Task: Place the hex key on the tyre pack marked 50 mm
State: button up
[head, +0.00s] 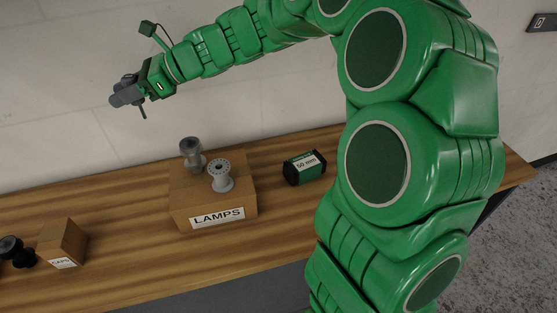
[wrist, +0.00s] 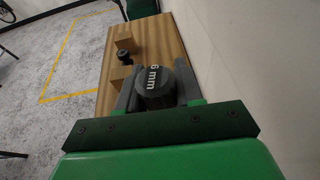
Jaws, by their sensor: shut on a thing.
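My gripper (head: 120,97) is raised well above the bench at the upper left of the head view, shut on the hex key. The hex key's dark grey round end, marked "6 mm" (wrist: 152,86), sits between the fingers in the wrist view. A thin dark part of the hex key (head: 143,112) hangs below the gripper in the head view. The tyre pack marked "50 mm" (head: 304,168) is a dark block with a green and white label. It lies on the bench right of the lamps box, well to the right of and below my gripper.
A cardboard box marked "LAMPS" (head: 213,217) carries two grey spool-shaped parts (head: 221,176). A smaller box with a label, apparently "CAPS" (head: 66,240), and a black knobbed item (head: 15,252) are at the left. Bare wooden bench (head: 130,215) lies between the boxes. A wall stands behind.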

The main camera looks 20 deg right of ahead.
jog(key=s+d+m+t, duration=0.1)
jog(key=d+t, duration=0.1)
jog(key=d, duration=1.1)
jog(key=s+d+m+t+h, duration=0.3)
jog(key=s+d+m+t, duration=0.2)
jog(key=s+d, duration=1.5)
send_over(299, 160)
jog(key=shift+f, duration=9.35)
jog(key=shift+f, duration=0.1)
